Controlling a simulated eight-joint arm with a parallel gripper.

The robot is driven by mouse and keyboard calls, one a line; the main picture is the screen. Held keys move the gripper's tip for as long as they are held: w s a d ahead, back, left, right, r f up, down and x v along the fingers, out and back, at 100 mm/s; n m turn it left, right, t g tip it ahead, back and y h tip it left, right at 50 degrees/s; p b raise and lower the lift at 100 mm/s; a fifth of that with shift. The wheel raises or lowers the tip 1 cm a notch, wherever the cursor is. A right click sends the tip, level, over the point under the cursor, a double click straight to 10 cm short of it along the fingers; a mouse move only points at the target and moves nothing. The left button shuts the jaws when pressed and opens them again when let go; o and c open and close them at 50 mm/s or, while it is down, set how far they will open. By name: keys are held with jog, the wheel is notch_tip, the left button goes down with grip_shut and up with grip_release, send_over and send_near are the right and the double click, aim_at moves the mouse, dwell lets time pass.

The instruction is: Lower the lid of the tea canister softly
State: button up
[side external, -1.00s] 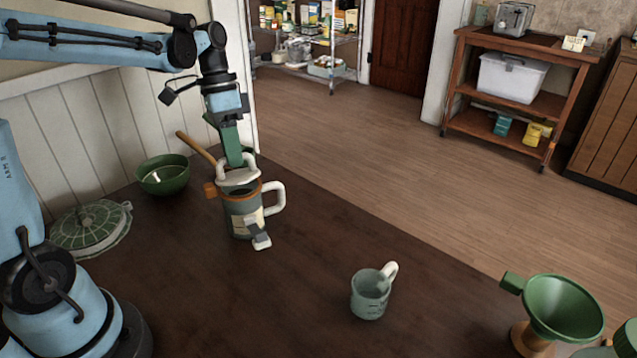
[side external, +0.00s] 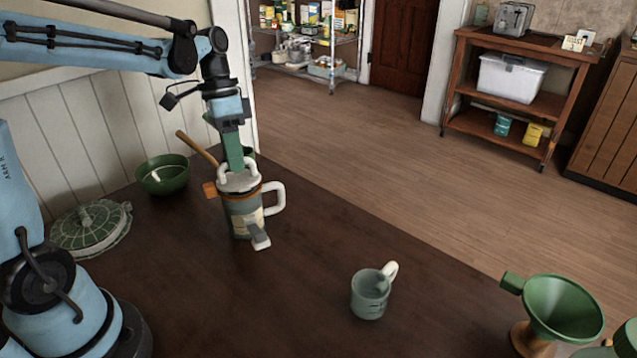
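The tea canister (side external: 243,218) stands upright on the dark table, grey-green with a pale label, a white side handle and an orange band near its top. Its lid (side external: 240,183), pale with a white loop handle, lies across the canister's mouth and looks nearly level. My gripper (side external: 236,166) points straight down at the lid, its green fingers at the loop handle. The fingertips are partly hidden by the loop, so I cannot tell whether they grip it.
A green bowl (side external: 163,178) and a green patterned dish or lid (side external: 90,228) are to the left. A pale green cup (side external: 370,294) stands front centre. A green funnel (side external: 560,308) is at the right. The table between canister and cup is clear.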

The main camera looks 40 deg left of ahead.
jog(key=shift+s+d+f, duration=0.1)
jog(key=shift+d+f, duration=0.1)
jog(key=shift+f, duration=0.05)
jog(key=shift+d+f, duration=0.15)
jog(key=shift+s+d+f, duration=0.1)
jog(key=shift+f, duration=0.05)
jog(key=o, duration=0.5)
jog(key=shift+c, duration=0.2)
dwell(0.4)
jog(key=v, duration=1)
dwell(0.4)
